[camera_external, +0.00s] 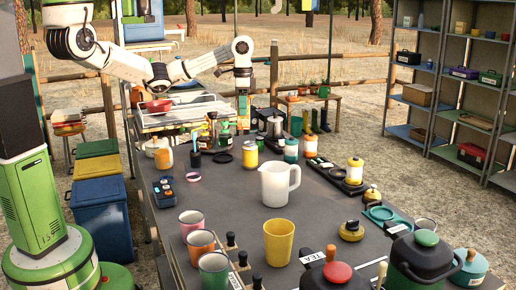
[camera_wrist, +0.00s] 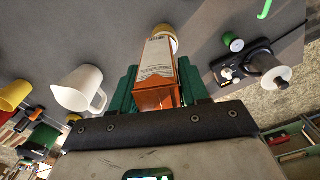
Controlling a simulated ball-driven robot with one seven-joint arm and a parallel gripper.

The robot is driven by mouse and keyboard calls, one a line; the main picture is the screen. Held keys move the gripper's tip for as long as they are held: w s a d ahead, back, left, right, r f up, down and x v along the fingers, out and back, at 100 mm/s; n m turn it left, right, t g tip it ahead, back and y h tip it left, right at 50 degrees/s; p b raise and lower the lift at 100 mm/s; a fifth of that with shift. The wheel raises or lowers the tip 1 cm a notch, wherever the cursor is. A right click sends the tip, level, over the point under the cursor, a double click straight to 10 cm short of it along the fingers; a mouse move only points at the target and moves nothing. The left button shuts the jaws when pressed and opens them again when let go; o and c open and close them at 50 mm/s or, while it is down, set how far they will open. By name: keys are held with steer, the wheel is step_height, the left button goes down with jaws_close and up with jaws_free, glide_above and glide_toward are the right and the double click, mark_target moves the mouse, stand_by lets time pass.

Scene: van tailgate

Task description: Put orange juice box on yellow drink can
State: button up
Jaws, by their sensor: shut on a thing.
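My gripper (camera_wrist: 158,72) is shut on the orange juice box (camera_wrist: 157,97), with a green finger on each side of it. The box has an orange end and a pale printed side in the wrist view. In the external view my gripper (camera_external: 243,103) points down over the far part of the dark table, and the box is too small there to make out clearly. A yellow can (camera_external: 250,154) stands on the table below my gripper. In the wrist view a pale yellow round thing (camera_wrist: 165,32), probably this can, shows partly hidden beyond the box; I cannot tell the gap between them.
A white pitcher (camera_external: 280,186) and a yellow cup (camera_external: 279,243) stand nearer the camera on the table. Bottles (camera_external: 225,134) stand left of the can, a teal-lidded jar (camera_external: 291,150) to its right. A dark ring (camera_external: 222,158) lies close by.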

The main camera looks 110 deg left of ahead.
steer(key=shift+w+a+f, duration=0.35)
steer(key=shift+w+f, duration=0.15)
steer(key=shift+f, duration=0.15)
steer(key=shift+w+a+f, duration=0.3)
steer(key=shift+w+f, duration=0.2)
steer(key=shift+f, duration=0.1)
steer(key=shift+f+p, duration=0.75)
steer(key=shift+f, duration=0.8)
steer(key=o, duration=1.2)
steer(key=shift+f, duration=0.15)
step_height(320, 180, up, 12)
steer(key=shift+r+b, duration=0.2)
steer(key=shift+b, duration=0.5)
